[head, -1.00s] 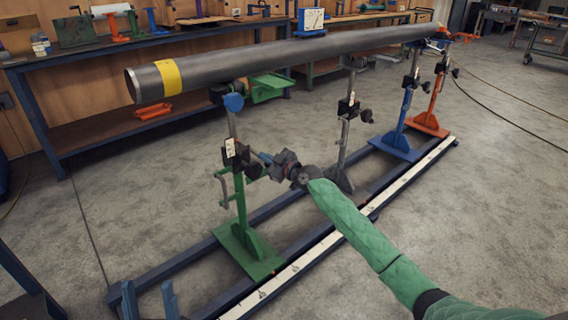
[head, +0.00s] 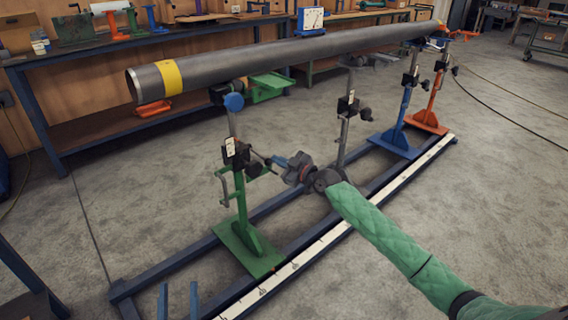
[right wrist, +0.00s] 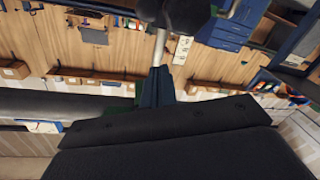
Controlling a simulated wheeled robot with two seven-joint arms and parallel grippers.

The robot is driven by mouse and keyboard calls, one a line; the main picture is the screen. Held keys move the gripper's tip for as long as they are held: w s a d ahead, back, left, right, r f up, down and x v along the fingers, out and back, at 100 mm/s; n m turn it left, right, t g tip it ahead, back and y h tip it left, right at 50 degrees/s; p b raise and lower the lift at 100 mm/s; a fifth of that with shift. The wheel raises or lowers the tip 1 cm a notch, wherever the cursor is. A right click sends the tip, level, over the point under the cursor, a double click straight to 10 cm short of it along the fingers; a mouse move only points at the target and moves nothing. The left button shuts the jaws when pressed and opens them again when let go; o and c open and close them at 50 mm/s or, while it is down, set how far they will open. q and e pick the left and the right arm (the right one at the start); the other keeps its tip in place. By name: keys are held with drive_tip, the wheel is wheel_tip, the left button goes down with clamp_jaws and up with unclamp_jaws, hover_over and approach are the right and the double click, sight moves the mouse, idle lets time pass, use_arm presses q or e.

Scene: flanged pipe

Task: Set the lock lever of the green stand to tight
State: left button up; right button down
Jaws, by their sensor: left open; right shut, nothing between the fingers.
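The green stand (head: 243,232) stands upright on the rail frame under the pipe's near end. Its dark clamp block (head: 238,158) carries a white label (head: 230,146). A dark lever or knob (head: 255,168) sticks out from the block's right side; its exact setting is too small to read. My right gripper (head: 273,160) is shut and empty, just right of the lever, pointing at it; I cannot tell whether they touch. In the right wrist view its blue fingers (right wrist: 156,86) are together, with a metal post and white label beyond. My left gripper (head: 179,300) is open and empty at the bottom left.
The long grey pipe (head: 290,51) with a yellow band lies across the stands. A grey stand (head: 344,120), a blue stand (head: 404,110) and an orange stand (head: 434,95) stand farther along the rail frame (head: 165,267). Workbenches line the back. Open floor lies left of the frame.

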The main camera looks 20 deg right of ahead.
use_arm(q)
drive_tip(key=shift+w+f, duration=0.1)
drive_tip(key=shift+f, duration=0.2)
use_arm(e)
drive_tip(key=shift+v, duration=1.2)
